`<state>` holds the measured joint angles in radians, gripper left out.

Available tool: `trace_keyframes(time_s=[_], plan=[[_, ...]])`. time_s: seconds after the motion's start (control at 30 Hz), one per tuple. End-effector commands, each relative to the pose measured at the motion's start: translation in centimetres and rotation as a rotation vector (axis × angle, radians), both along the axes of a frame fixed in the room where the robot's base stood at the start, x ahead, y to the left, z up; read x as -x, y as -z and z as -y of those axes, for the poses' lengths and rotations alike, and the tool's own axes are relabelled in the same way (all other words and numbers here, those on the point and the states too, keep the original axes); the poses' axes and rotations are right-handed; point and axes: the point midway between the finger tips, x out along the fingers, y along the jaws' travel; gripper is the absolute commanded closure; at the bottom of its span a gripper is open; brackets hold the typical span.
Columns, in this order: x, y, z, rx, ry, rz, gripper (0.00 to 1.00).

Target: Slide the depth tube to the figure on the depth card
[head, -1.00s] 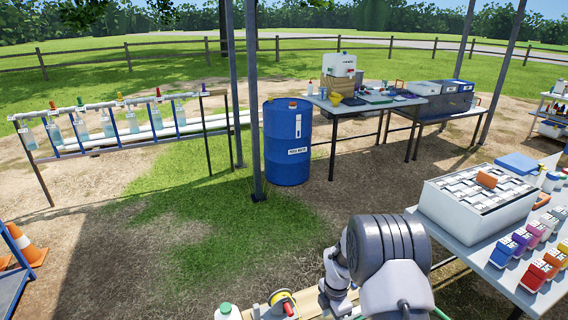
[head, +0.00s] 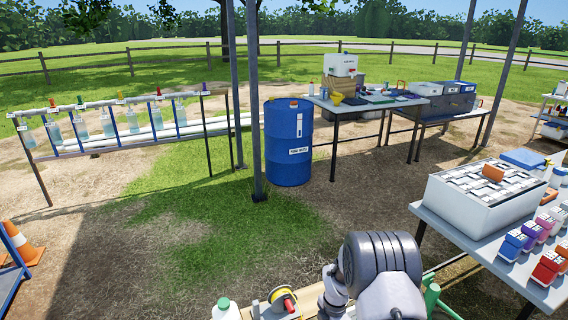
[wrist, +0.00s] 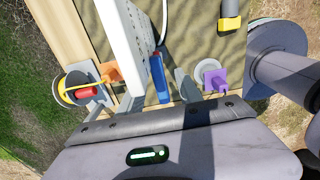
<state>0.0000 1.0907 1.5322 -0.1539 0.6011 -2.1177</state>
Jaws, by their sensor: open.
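In the wrist view my gripper (wrist: 158,88) is open, with its two grey fingers apart. A narrow blue piece (wrist: 157,78) stands between the fingers; I cannot tell whether either touches it. A tall white panel (wrist: 125,38) with a row of small dark marks rises beside the blue piece, close to the left finger. I cannot tell for sure which part is the depth tube, and no depth card figure is readable. In the head view the gripper is hidden behind my arm.
A reel with yellow and red parts (wrist: 78,88) and an orange piece (wrist: 112,72) lie left of the fingers; a purple piece (wrist: 214,79) is right. A yellow-and-black object (wrist: 230,15) lies beyond. The head view shows a white box (head: 480,200) on the right table.

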Motion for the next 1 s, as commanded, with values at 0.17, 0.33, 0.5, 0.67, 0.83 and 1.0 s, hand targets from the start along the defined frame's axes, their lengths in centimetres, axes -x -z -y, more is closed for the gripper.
trace_keyframes(time_s=[0.17, 0.33, 0.5, 0.67, 0.83, 1.0], plan=[[0.0, 0.0, 0.0, 0.0, 0.0, 0.0, 0.88], [0.0, 0.0, 0.0, 0.0, 0.0, 0.0, 1.0], [0.0, -1.0, 0.0, 0.0, 0.001, 0.0, 1.0], [0.0, -3.8, 0.0, 0.0, 0.001, 0.001, 1.0], [-0.1, -5.4, 0.0, 0.001, 0.0, 0.001, 1.0], [0.0, -5.1, 0.0, 0.001, 0.0, 0.001, 0.8]])
